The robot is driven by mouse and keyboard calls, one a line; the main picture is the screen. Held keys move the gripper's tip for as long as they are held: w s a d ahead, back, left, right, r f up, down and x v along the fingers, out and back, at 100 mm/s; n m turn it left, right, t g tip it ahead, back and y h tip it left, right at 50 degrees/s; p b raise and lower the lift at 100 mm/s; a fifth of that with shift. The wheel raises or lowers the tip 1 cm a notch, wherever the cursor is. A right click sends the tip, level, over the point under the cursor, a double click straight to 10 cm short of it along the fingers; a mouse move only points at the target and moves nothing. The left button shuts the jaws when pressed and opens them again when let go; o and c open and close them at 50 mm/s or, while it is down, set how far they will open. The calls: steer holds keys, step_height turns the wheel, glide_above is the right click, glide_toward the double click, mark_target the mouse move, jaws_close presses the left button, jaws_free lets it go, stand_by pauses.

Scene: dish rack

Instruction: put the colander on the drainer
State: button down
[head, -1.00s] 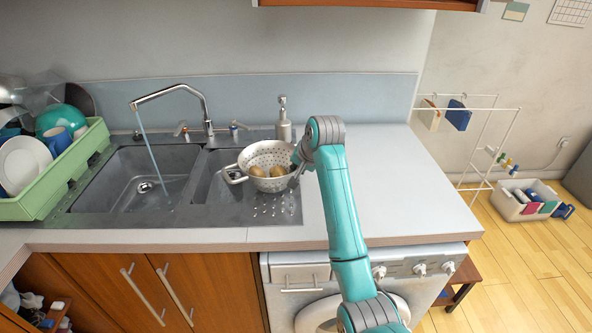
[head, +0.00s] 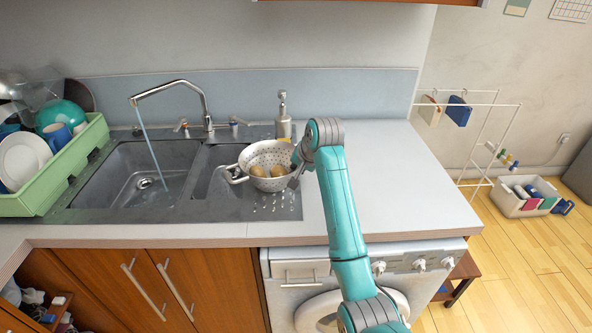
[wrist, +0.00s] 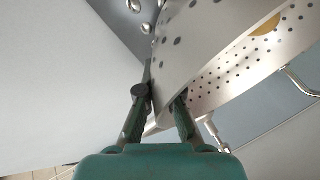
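The colander (head: 285,184) is a pale metal bowl with holes and a loop handle at its left, with round brown-yellow items inside. It is over the right part of the steel sink unit; whether it touches the surface I cannot tell. The drainer (head: 286,207) appears to be the flat steel area with shiny raised spots beneath it, partly hidden. My gripper (head: 293,168) is at the colander's right side. In the wrist view, the fingers (wrist: 160,98) lie on either side of the colander wall (wrist: 205,45), apparently shut on it.
Water runs from the tap (head: 170,90) into the left basin (head: 130,180). A soap dispenser (head: 283,125) stands behind the colander. A green dish rack (head: 75,165) full of dishes is at the left. The worktop (head: 385,180) at right is clear.

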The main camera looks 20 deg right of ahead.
steer(key=shift+f, duration=0.15)
steer(key=c, duration=1.2)
jaws_free()
steer(key=shift+c, duration=0.2)
steer(key=shift+c, duration=0.2)
steer(key=c, duration=0.4)
steer(key=shift+o, duration=0.2)
steer(key=v, duration=0.7)
steer(key=shift+s, duration=0.15)
